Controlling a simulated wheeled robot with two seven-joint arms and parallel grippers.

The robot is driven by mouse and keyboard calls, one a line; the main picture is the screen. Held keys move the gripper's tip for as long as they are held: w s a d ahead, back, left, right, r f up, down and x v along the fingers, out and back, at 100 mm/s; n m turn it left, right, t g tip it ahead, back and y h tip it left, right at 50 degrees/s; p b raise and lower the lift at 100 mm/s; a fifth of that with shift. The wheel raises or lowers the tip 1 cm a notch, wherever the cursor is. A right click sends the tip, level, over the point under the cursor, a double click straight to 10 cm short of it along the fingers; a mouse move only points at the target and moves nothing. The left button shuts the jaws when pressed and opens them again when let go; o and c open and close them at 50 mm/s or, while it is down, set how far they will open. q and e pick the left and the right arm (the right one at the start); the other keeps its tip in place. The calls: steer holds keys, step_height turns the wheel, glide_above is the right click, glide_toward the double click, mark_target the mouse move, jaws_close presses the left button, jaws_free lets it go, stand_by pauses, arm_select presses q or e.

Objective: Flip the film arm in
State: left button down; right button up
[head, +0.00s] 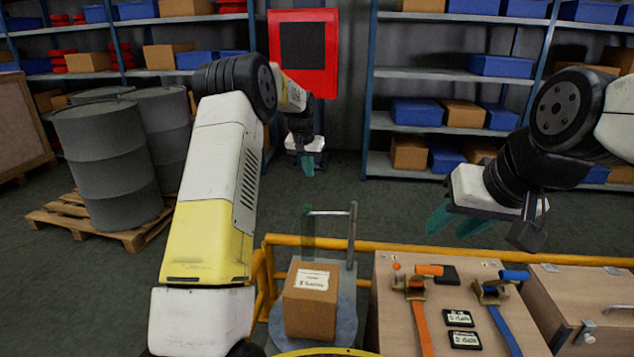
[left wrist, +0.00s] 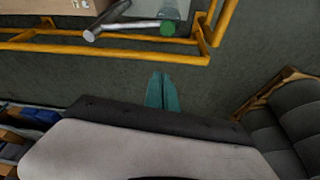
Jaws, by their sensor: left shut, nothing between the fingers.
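The film arm (head: 330,212) is a thin grey bar reaching left from the top of a metal post (head: 352,235). A dark translucent film roll (head: 308,235) with a green top hangs at its outer end. In the left wrist view the film arm (left wrist: 130,27) and green end (left wrist: 167,28) show near the top. My left gripper (head: 308,168) is shut and empty, beyond and above the film arm in the head view, apart from it. Its teal fingers are together in the left wrist view (left wrist: 161,76). My right gripper (head: 452,225) is open and empty, above the bench's far side.
A cardboard box (head: 311,300) stands on a round grey turntable (head: 346,325) beside the post. A yellow rail (head: 400,245) runs behind it. A wooden bench (head: 390,340) with orange and blue strapping tools (head: 428,271) is right. Barrels (head: 105,150) stand left.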

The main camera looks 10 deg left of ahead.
arm_select(q)
steer(key=shift+s+f, duration=0.15)
steer(key=shift+f, duration=1.4)
steer(key=shift+s+f, duration=0.15)
steer(key=shift+f, duration=1.45)
steer(key=shift+s+f, duration=0.15)
steer(key=shift+f, duration=1.4)
steer(key=s+n, duration=0.1)
steer(key=s, duration=0.2)
steer(key=s+n, duration=0.1)
steer(key=s, duration=0.1)
steer(key=shift+d+f+n+y, duration=0.15)
steer(key=shift+d+n+y, duration=0.15)
steer(key=shift+d+y, duration=0.1)
steer(key=shift+s, duration=0.1)
